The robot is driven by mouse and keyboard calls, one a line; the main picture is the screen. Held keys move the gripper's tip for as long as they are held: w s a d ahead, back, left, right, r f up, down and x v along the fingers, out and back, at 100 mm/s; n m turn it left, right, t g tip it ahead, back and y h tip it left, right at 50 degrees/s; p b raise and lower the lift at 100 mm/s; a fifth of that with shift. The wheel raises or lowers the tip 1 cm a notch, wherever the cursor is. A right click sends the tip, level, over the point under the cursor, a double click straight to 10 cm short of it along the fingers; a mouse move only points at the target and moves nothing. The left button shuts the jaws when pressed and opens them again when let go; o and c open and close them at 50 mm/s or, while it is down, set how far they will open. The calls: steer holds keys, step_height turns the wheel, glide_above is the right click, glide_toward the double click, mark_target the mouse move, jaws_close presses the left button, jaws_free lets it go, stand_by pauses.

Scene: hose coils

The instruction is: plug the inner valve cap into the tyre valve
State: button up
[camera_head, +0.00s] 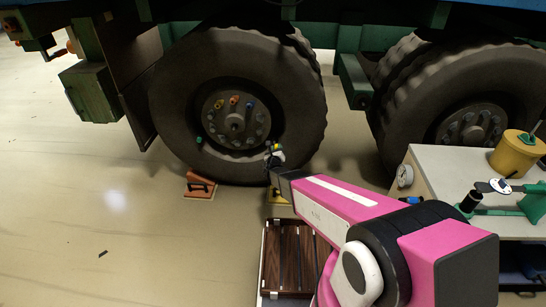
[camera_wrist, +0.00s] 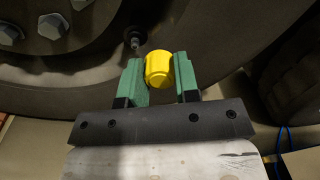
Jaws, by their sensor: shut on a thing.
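My gripper (camera_wrist: 161,80) is shut on a yellow cap (camera_wrist: 159,67), which sits between its two green fingers and sticks out past their tips. In the wrist view a thin tyre valve (camera_wrist: 134,41) stands out from the dark wheel, just above and left of the cap. The cap and the valve appear apart, with the cap nearer the camera. In the head view my gripper (camera_head: 275,149) is at the lower right of the left wheel (camera_head: 172,120), in front of the tyre. The cap and valve are too small there to judge their alignment.
Several bolts (camera_wrist: 54,26) stand at the wheel's hub. Orange (camera_head: 234,100) and blue (camera_head: 250,105) caps are on the hub, and a green piece (camera_head: 199,140) is at its left. An orange chock (camera_head: 200,187) lies on the floor. A cart (camera_head: 440,165) stands at right.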

steer(key=shift+n+y, duration=0.6)
steer(key=shift+n, duration=0.1)
steer(key=f, duration=0.1)
steer(key=a+f, duration=0.1)
steer(key=f, duration=0.1)
steer(key=a+f, duration=0.1)
steer(key=shift+f, duration=0.35)
steer(key=w, duration=0.6)
steer(key=shift+w+d, duration=0.15)
steer(key=shift+w, duration=1.5)
stand_by(0.5)
steer(key=o, duration=1.4)
steer(key=shift+c, duration=0.2)
steer(key=shift+s, duration=2.35)
